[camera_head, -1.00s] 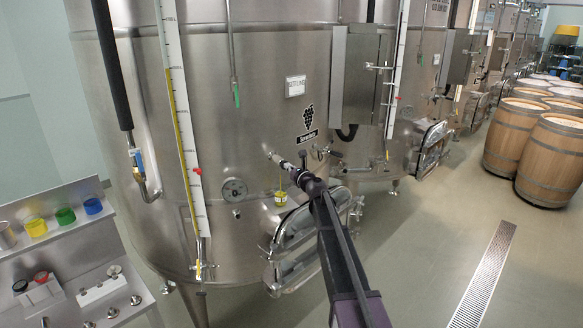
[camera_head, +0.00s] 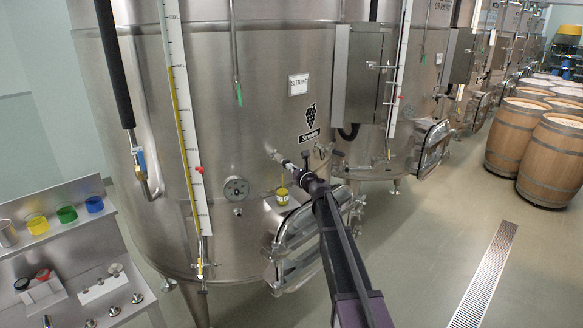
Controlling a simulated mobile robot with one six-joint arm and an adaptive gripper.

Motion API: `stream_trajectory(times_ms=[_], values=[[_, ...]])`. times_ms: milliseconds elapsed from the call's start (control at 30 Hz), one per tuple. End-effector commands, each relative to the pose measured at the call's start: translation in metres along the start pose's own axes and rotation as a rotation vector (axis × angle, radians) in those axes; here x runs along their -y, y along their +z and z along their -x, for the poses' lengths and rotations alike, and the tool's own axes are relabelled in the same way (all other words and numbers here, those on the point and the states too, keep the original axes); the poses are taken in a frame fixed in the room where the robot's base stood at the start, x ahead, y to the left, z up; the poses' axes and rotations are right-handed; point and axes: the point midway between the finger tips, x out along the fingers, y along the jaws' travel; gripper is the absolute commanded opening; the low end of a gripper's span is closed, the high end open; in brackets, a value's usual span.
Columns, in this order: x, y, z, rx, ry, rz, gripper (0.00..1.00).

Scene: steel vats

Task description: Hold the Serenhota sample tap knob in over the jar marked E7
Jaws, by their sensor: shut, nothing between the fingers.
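The steel vat (camera_head: 250,120) in front of me bears a grape logo (camera_head: 311,115) with a small name plate too fine to read surely. A small tap (camera_head: 271,152) sticks out of its wall below and left of the logo. My gripper (camera_head: 289,165) is shut, its tip right at the tap; whether it touches or presses the knob, I cannot tell. A small jar with yellow contents (camera_head: 282,197) hangs or stands just below the tap, against the vat. Its marking is not legible. My gripper and arm hide part of the tap area.
A round gauge (camera_head: 236,189) and a level tube (camera_head: 185,140) are left of the tap. A manway door (camera_head: 297,245) juts out below. A bench with coloured cups (camera_head: 66,214) stands at left, barrels (camera_head: 550,158) at right. The floor by the drain grate (camera_head: 485,275) is clear.

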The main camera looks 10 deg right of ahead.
Motion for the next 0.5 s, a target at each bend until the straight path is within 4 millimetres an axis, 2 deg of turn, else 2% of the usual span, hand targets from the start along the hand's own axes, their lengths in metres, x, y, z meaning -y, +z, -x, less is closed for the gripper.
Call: stream_trajectory(times_ms=[167, 500], values=[[0.001, 0.004, 0.023, 0.003, 0.0, 0.0, 0.0], [0.001, 0.004, 0.084, 0.004, -0.002, 0.001, 0.0]])
